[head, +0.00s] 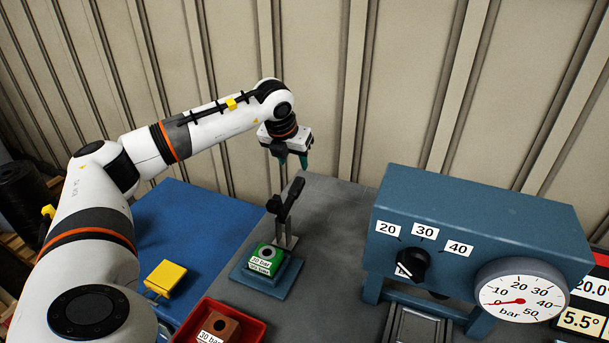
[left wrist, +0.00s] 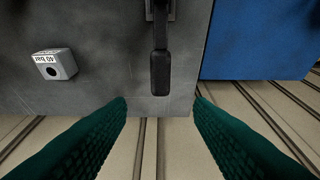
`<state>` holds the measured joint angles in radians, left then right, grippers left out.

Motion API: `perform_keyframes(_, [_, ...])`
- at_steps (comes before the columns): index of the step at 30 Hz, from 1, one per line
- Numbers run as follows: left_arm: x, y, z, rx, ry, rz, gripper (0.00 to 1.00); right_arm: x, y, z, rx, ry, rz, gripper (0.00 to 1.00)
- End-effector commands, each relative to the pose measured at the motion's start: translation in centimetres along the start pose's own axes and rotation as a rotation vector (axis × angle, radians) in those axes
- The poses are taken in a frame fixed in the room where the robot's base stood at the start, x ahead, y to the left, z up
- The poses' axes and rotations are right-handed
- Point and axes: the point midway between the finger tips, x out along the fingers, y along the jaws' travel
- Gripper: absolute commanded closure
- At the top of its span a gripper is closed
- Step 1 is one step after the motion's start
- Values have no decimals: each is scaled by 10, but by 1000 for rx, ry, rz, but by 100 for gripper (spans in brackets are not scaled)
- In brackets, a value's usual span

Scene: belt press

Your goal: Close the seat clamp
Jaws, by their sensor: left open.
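The seat clamp is a black lever (head: 287,201) on a grey upright bracket behind a blue seat (head: 262,276). Its lever stands raised, tilted slightly right in the head view. In the left wrist view the black handle (left wrist: 160,72) lies ahead, centred between the two green fingers of the gripper (left wrist: 161,100). My right gripper is not in view.
A blue press box (head: 480,215) with a knob and a gauge (head: 520,296) stands at right. A red tray (head: 246,323) holds a brown block (head: 218,327). A grey 40 bar block (left wrist: 56,65) shows in the left wrist view. A ribbed wall (head: 330,90) rises behind.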

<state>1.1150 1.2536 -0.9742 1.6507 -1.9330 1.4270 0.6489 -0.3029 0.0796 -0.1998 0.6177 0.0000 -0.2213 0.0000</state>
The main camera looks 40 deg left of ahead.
Motion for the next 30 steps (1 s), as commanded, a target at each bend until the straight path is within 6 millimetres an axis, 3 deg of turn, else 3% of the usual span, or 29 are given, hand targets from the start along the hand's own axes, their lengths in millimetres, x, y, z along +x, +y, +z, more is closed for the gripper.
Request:
perform_keyframes(9, [61,0,-1,-1,-3,-1,53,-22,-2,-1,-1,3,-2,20])
perform_keyframes(15, [90,0,0,0,-2,-1,53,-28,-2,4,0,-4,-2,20])
perform_keyframes(28, [101,0,0,0,1,0,53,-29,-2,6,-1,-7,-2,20])
perform_keyframes(30, [101,0,0,0,1,0,64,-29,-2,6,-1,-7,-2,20])
